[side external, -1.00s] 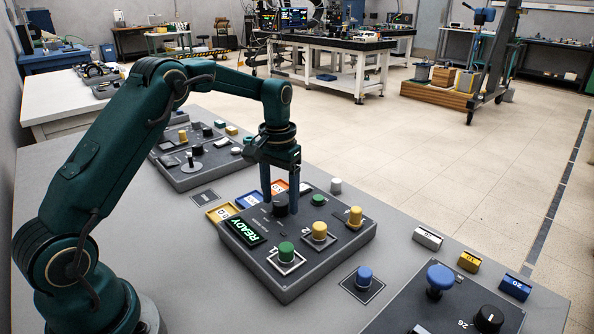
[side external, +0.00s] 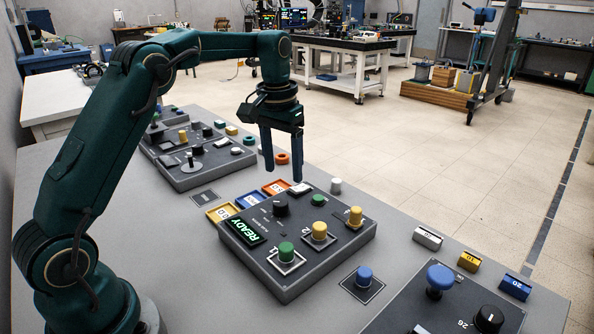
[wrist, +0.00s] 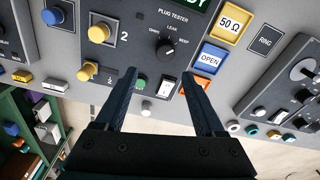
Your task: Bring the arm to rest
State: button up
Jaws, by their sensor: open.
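My gripper (side external: 282,176) is open and empty. In the side external view it hangs with its fingers pointing down, above and behind the plug tester box. The plug tester (side external: 300,266) is a dark box with a lit green READY display (side external: 242,229), a black knob (side external: 281,206), and green and yellow knobs on top. In the wrist view my two fingers (wrist: 166,86) reach toward the box, whose black selector knob (wrist: 168,48) shows between and beyond them. The fingers look clear of the box.
Coloured labelled trays (side external: 249,200) sit behind the box. Another control panel (side external: 190,158) lies at the back left, and one with a blue mushroom knob (side external: 439,277) at the front right. A blue knob on a square plate (side external: 364,277) and small labelled blocks (side external: 469,261) lie at right.

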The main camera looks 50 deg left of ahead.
jog(key=s+d+r+m+t, duration=0.2)
jog(key=s+d+r+t, duration=0.1)
jog(key=s+d+r, duration=0.55)
jog(key=s+f+t, duration=0.1)
jog(key=s+f, duration=0.5)
jog(key=s, duration=0.6)
jog(key=shift+d+m+t, duration=0.3)
jog(key=shift+t, duration=0.1)
